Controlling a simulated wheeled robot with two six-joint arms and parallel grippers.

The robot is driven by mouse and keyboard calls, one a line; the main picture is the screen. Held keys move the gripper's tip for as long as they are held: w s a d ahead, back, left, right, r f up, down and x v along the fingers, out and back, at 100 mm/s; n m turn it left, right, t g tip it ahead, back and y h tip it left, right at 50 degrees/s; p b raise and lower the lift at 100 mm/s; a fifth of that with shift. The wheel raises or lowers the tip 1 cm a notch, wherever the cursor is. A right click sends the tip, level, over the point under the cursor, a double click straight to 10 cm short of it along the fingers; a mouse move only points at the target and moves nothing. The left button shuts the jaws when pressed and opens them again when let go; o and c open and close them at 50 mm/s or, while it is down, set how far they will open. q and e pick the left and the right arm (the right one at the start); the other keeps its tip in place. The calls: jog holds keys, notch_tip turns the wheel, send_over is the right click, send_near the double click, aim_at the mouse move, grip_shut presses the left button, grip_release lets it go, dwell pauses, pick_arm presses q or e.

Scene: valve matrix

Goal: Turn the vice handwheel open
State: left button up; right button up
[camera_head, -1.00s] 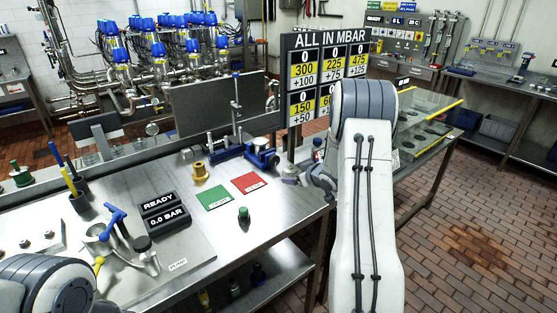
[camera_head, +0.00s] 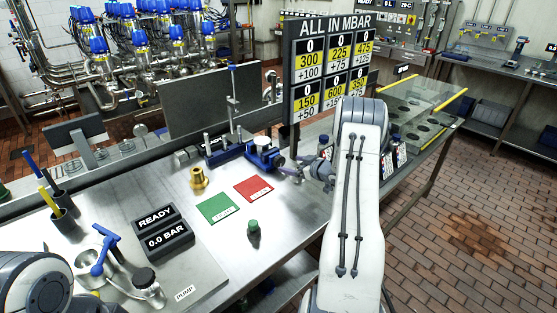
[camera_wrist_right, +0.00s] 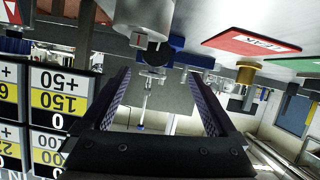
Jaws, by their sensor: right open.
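The blue vice (camera_head: 262,153) sits on the steel bench near its back edge. A small silvery round part (camera_head: 289,171), which looks like its handwheel, is on the vice's right side, close to my right gripper. My right gripper (camera_head: 308,166) is beside this part. In the right wrist view the scene is upside down; my right gripper (camera_wrist_right: 156,76) is open and empty. The vice's blue body (camera_wrist_right: 188,58) and a silvery cylinder with a dark end (camera_wrist_right: 147,25) show beyond the fingertips; contact is not visible. My left gripper is out of view.
The pressure board (camera_head: 333,65) stands just behind and right of the vice. A brass fitting (camera_head: 198,178), green card (camera_head: 219,207), red card (camera_head: 254,188) and green-topped piece (camera_head: 253,230) are on the bench. The pump plate (camera_head: 190,275) is at front left.

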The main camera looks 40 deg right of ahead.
aim_at(281, 161)
jog(key=x, duration=0.2)
jog(key=p+x, duration=0.1)
jog(key=x, duration=0.5)
jog(key=shift+d+f+p, duration=0.1)
jog(key=shift+d+p, duration=0.25)
jog(key=c, duration=1.3)
jog(key=shift+c, duration=0.4)
jog(key=shift+f+b, duration=0.15)
jog(key=shift+b, duration=0.25)
jog(key=shift+a+b, duration=0.1)
jog(key=shift+b, duration=0.25)
jog(key=shift+n+h, duration=0.3)
jog(key=shift+n, duration=0.1)
